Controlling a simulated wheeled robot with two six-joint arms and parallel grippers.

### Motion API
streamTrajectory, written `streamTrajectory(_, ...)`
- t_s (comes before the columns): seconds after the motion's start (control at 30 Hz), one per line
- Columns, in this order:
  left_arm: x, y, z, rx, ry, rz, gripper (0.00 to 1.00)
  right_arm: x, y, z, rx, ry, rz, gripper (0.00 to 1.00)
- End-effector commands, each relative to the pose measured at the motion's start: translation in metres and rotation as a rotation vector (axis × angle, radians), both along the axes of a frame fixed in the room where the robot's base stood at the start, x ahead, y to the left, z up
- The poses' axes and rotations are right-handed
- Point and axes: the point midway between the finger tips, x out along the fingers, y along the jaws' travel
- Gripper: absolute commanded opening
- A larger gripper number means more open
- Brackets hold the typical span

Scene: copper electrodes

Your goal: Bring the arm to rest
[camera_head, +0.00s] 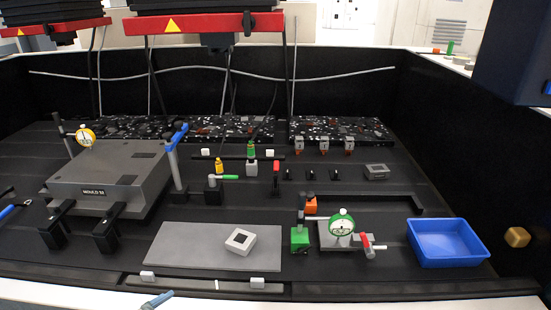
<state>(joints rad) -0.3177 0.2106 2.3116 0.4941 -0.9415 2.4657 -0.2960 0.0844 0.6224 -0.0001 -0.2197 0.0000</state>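Neither of my grippers can be made out in the head view, and no arm is seen holding or touching anything on the bench. The task names no object. A grey mould block (105,170) with a label stands at the left, with two black clamp-like parts (106,232) at its front. A white square piece with a dark centre (240,240) lies on a grey plate (190,250) at the front middle.
A blue tray (447,258) stands empty at the right. A green-rimmed dial gauge (341,224) stands left of it. Red-fronted units (205,23) hang above the back. A dark block (515,55) fills the upper right corner. Black walls border the bench.

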Motion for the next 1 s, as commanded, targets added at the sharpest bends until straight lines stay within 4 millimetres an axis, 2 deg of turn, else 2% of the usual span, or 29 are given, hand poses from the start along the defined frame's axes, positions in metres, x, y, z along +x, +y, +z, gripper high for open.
streamTrajectory(0.17, -0.015, 0.003, -0.013, 0.23, -0.017, -0.116, 0.85, -0.002, -0.002, 0.0, -0.003, 0.003, 0.0, 0.36)
streamTrajectory(0.37, -0.044, 0.01, -0.034, 0.629, -0.033, -0.364, 0.85, -0.008, 0.0, 0.0, 0.0, 0.01, 0.0, 0.36)
streamTrajectory(0.7, -0.107, 0.031, -0.065, 1.302, -0.043, -1.003, 0.85, -0.006, 0.01, -0.001, 0.011, 0.008, -0.003, 0.36)
streamTrajectory(0.83, -0.13, 0.04, -0.073, 1.48, -0.052, -1.272, 0.85, -0.006, 0.01, -0.001, 0.01, 0.008, -0.004, 0.36)
streamTrajectory(1.0, -0.153, 0.048, -0.078, 1.614, -0.069, -1.552, 0.85, -0.006, 0.007, -0.001, 0.008, 0.008, -0.003, 0.36)
